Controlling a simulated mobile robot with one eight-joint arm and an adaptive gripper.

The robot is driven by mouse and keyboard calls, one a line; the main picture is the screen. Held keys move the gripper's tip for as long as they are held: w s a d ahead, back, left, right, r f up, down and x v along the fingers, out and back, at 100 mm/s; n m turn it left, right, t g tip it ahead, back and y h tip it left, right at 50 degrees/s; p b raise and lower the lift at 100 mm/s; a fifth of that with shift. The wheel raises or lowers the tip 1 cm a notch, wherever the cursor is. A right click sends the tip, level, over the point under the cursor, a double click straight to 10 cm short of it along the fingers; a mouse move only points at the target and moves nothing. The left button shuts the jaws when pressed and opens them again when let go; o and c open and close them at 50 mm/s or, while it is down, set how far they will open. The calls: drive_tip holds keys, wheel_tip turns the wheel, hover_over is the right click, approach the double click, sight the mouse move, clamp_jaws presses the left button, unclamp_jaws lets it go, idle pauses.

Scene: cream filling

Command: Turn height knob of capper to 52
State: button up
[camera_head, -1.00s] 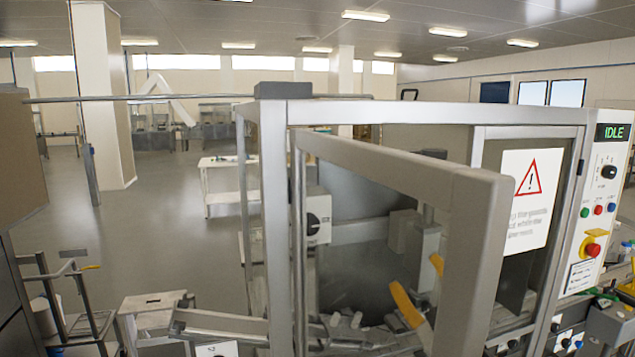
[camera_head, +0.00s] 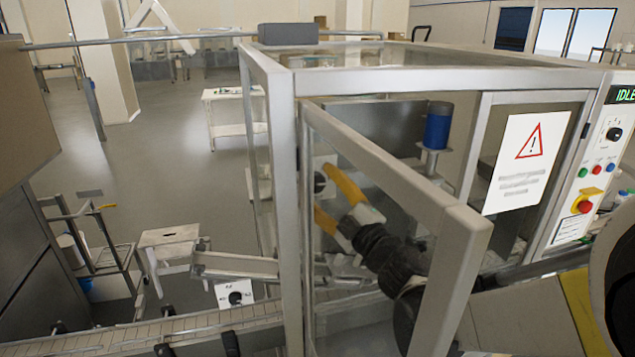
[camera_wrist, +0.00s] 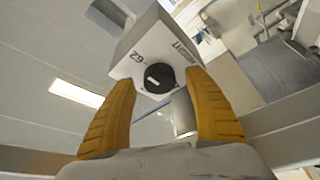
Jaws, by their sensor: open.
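The height knob (camera_wrist: 160,78) is round and black with a white pointer mark, on a pale box (camera_wrist: 160,45) labelled HEIGHT. A printed number beside it is tilted and hard to read, perhaps 62. In the head view the dark knob (camera_head: 319,182) shows inside the capper's frame (camera_head: 287,190). My gripper (camera_head: 327,190) has yellow fingers, open and empty, pointing at the knob. In the wrist view the knob appears between the fingertips of my gripper (camera_wrist: 161,78). Whether the fingers touch it cannot be told.
The capper's framed door (camera_head: 455,270) stands open in front of my arm. A control panel (camera_head: 605,170) with a red button is at the right. A conveyor (camera_head: 180,328) runs along the bottom.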

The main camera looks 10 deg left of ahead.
drive_tip(key=shift+w+a+r, duration=0.1)
drive_tip(key=shift+w+a, duration=0.25)
drive_tip(key=shift+w, duration=0.05)
drive_tip(key=c, duration=1.2)
